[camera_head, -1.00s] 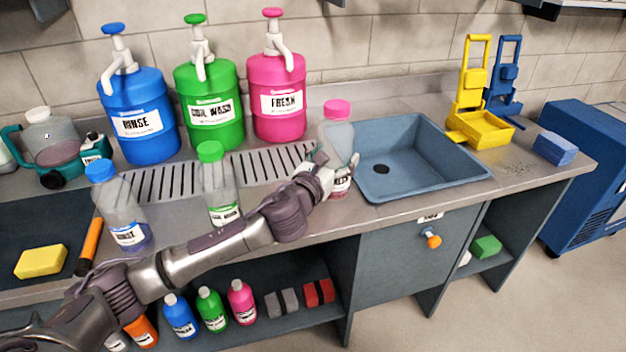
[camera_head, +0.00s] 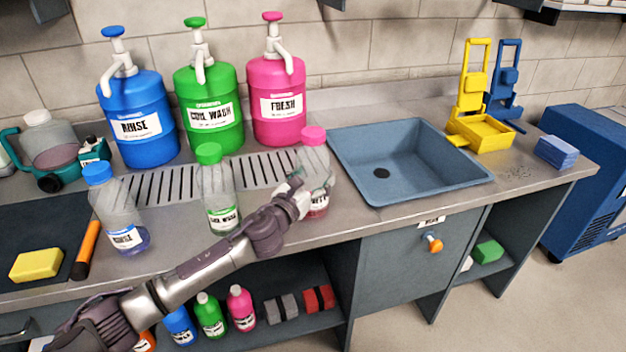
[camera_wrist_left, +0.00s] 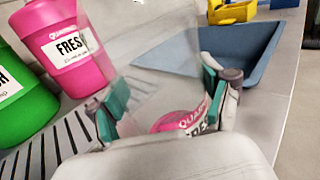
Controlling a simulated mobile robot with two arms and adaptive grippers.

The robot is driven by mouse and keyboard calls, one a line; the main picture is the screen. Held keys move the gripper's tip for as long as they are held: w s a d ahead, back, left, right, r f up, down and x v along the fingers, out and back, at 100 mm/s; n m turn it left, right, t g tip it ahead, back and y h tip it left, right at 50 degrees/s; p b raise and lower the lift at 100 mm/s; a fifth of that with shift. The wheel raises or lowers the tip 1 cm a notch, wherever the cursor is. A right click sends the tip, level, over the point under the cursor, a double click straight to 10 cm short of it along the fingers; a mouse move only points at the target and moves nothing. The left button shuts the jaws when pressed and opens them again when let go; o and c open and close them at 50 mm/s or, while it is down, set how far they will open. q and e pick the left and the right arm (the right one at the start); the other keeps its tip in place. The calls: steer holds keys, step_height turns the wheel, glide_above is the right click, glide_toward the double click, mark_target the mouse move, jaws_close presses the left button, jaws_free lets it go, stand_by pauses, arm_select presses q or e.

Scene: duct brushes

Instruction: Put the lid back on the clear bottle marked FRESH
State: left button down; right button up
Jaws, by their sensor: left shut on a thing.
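The clear bottle marked FRESH (camera_head: 315,160) is upright at the front of the counter, left of the sink. It has a pink lid (camera_head: 313,134) on top, pink liquid low inside, and a label partly hidden by my fingers. My left gripper (camera_head: 303,190) is shut on this bottle's lower part from the left. I cannot tell whether its base touches the counter. In the left wrist view, the green-padded fingers of the left gripper (camera_wrist_left: 165,105) stand either side of the bottle's pink label (camera_wrist_left: 190,118). My right gripper is out of view.
Clear bottles with a green lid (camera_head: 217,185) and a blue lid (camera_head: 117,210) stand to the left. Blue, green and pink (camera_head: 278,85) pump dispensers stand behind a slotted drain (camera_head: 255,168). The sink (camera_head: 455,172) is to the right, with bare counter in front.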

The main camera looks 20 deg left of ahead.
arm_select(q)
steer(key=shift+f, duration=0.1)
steer(key=shift+c, duration=1.9)
jaws_free()
steer(key=shift+f, duration=0.1)
steer(key=o, duration=0.4)
steer(key=shift+r, duration=0.2)
steer(key=shift+s+f, duration=0.1)
steer(key=shift+s, duration=0.25)
steer(key=s, duration=0.3)
steer(key=s+a, duration=0.1)
steer(key=s, duration=0.3)
steer(key=s+a, duration=0.1)
steer(key=s, duration=0.3)
steer(key=shift+a+b, duration=0.15)
steer(key=shift+b, duration=0.25)
